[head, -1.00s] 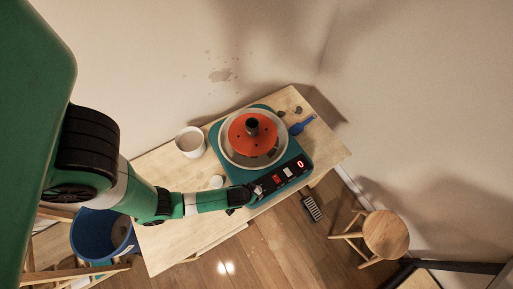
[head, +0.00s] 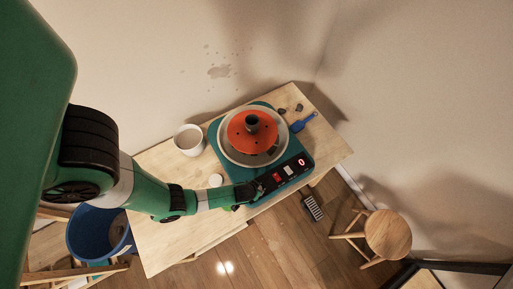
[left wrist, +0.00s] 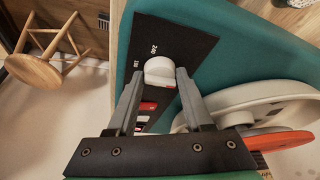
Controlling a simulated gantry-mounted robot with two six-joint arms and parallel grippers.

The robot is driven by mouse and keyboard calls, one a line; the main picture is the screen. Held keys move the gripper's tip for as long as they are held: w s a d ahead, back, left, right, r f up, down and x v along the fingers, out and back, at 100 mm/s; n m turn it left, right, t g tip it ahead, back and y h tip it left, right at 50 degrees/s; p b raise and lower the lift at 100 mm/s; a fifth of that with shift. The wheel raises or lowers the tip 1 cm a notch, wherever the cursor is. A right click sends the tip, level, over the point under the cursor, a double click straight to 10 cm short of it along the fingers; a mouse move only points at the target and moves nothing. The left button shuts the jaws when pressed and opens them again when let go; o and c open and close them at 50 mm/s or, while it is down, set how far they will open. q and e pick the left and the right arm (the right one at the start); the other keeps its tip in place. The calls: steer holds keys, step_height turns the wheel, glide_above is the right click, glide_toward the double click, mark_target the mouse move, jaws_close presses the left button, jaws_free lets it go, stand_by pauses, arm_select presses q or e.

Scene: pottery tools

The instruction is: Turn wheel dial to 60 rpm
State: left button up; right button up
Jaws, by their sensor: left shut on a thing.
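The pottery wheel has a teal base (head: 305,174), a pale splash pan and an orange wheel head (head: 240,132). Its black front panel carries a lit red display (head: 301,162) that reads 0, and a red switch (head: 277,177). The white dial knob (left wrist: 159,70) shows in the left wrist view, beside the printed marks 240 and 180. My left gripper (left wrist: 160,84) is shut on the dial, one finger on each side. In the head view the left gripper (head: 258,188) is at the left end of the panel and hides the dial. My right gripper is not in view.
The wheel stands on a light wooden table (head: 160,240). A white mug (head: 188,140), a small white round item (head: 215,180) and a blue tool (head: 304,122) lie near it. A stool (head: 386,234), a foot pedal (head: 314,208) and a blue bucket (head: 95,232) are on the floor.

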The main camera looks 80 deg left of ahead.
arm_select(q)
jaws_close()
steer(key=shift+m, duration=0.4)
steer(key=shift+s+a+r+m+t+h+p, duration=0.1)
steer(key=shift+m+t+h+p, duration=0.35)
steer(key=shift+m, duration=0.45)
steer(key=m, duration=0.2)
steer(key=shift+a+m+h, duration=0.15)
steer(key=shift+m+h, duration=0.15)
steer(key=shift+h, duration=0.05)
steer(key=m+h, duration=0.1)
steer(key=m, duration=0.1)
steer(key=shift+a+m+t+b, duration=0.1)
steer(key=shift+m+t+b, duration=0.15)
steer(key=shift+m+b, duration=0.05)
steer(key=shift+a+m+h+b, duration=0.1)
steer(key=shift+m+h+b, duration=0.85)
steer(key=shift+m, duration=1.25)
